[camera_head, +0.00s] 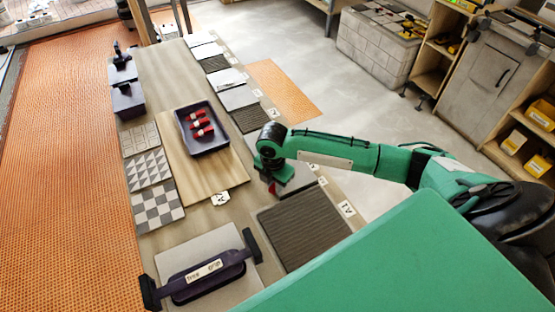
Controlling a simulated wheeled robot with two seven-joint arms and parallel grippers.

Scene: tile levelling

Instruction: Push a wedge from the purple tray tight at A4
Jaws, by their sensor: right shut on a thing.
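The purple tray (222,146) stands on a wooden board left of my right arm, with several red wedges (201,124) lying in it. My right gripper (272,187) points down over the row of tiles, right of and nearer than the tray. It is shut on a red wedge (273,184), of which only a small part shows between the fingers. Small white label cards run along the row's right side; the nearest reads A1 (346,208). My arm hides part of the row, and I cannot make out the A4 card. My left gripper is not in view.
A dark ribbed tile (303,230) lies beside A1. A purple handled tool (208,276) rests on a pale tile in front. Patterned tiles (157,206) line the left edge, with dark purple holders (128,100) behind. The wooden board (215,170) is bare around the tray.

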